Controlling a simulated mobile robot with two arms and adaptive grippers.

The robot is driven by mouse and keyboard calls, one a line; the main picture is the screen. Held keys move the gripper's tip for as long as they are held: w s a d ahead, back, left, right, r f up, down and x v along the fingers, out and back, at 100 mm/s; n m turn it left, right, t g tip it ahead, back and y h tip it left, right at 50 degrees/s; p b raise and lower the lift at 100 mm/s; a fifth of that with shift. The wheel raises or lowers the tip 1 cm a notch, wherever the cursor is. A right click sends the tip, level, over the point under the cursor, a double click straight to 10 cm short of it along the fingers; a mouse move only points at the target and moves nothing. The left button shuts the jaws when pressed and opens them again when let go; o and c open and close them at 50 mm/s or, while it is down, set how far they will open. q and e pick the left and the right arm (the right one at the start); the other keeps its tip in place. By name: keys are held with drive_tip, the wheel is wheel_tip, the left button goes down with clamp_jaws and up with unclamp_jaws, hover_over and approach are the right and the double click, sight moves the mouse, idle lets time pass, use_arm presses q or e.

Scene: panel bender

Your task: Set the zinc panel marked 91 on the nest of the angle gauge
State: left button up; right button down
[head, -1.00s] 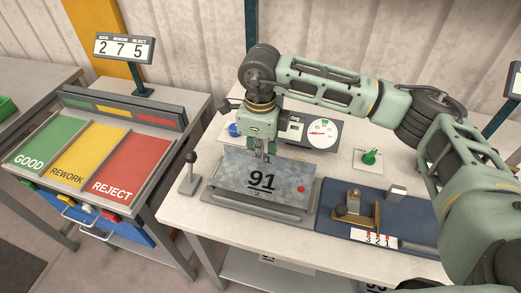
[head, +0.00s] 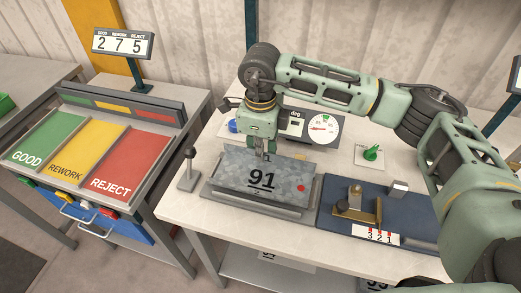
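The grey zinc panel marked 91 (head: 290,177), with a red dot near its right corner, is over the nest (head: 212,192) of the angle gauge. The nest is a grey plate with a raised bar along its front. My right gripper (head: 264,156) comes down from above at the panel's back edge, its fingers closed on that edge. I cannot tell whether the panel rests fully on the nest or is slightly above it. The gauge's dial (head: 323,129) and display stand behind, partly covered by my gripper. My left gripper is not in view.
A lever with a black knob (head: 190,153) stands left of the nest. A blue plate (head: 335,220) with a brass fixture (head: 355,205) lies to the right. A green knob (head: 371,153) is behind it. GOOD, REWORK and REJECT trays (head: 130,165) are at left.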

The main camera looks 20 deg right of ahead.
drive_tip(key=shift+f+b, duration=0.95)
drive_tip(key=shift+f, duration=0.15)
drive_tip(key=c, duration=1.9)
unclamp_jaws()
drive_tip(key=shift+o, duration=0.2)
wheel_tip(320, 180, up, 12)
